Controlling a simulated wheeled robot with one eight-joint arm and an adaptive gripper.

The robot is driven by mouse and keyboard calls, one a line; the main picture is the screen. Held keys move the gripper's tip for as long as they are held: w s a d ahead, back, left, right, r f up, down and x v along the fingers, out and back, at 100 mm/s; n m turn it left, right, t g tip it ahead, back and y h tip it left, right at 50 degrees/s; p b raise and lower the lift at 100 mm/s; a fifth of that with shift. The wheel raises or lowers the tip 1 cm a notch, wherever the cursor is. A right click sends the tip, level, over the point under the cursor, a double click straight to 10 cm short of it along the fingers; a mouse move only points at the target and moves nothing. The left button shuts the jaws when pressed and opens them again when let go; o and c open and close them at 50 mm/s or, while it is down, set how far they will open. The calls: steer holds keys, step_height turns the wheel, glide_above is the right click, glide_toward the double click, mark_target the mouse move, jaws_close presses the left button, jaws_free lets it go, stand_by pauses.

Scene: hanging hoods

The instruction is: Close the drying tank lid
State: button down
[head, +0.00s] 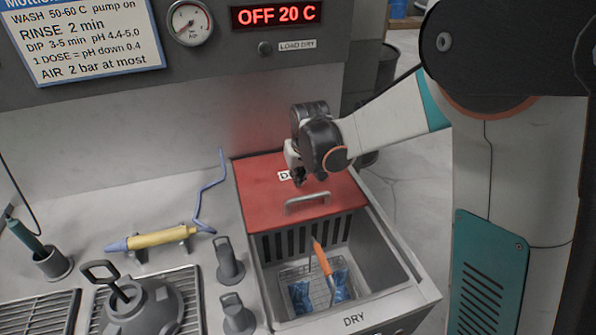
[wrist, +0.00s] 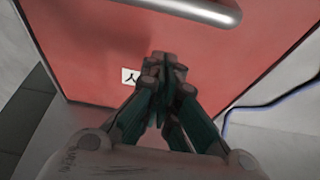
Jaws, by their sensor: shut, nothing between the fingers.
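The drying tank (head: 404,283) stands at the right end of the counter, marked DRY on its front edge. Its red lid (head: 254,182) covers the back part, and the front part is open. The lid has a metal handle (head: 307,198) near its front edge; the handle also shows at the top of the wrist view (wrist: 190,8). My gripper (head: 299,180) is above the lid, behind the handle and apart from it. In the wrist view my gripper (wrist: 163,70) is shut and empty over the red lid surface. It hides part of the lid's label.
Inside the tank are a wire basket, blue items (head: 302,297) and an orange-handled tool (head: 321,257). Left of the tank are two dark knobs (head: 229,262), a yellow tool (head: 158,237) with a blue hose, and a lidded pot (head: 140,305). A control panel overhangs the back.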

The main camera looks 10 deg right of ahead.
steer(key=shift+s+d+f+b, duration=0.1)
steer(key=shift+s+d+b, duration=0.1)
steer(key=shift+s, duration=0.6)
steer(key=shift+s+d+f+b, duration=0.1)
steer(key=shift+s+d+b, duration=0.1)
steer(key=shift+s, duration=0.55)
steer(key=shift+s+r, duration=0.1)
steer(key=s+d+p, duration=0.1)
steer(key=s+d, duration=0.1)
steer(key=s, duration=1.1)
steer(key=s+d+p, duration=0.2)
steer(key=s+d, duration=0.1)
steer(key=s, duration=1)
steer(key=shift+s+d, duration=0.1)
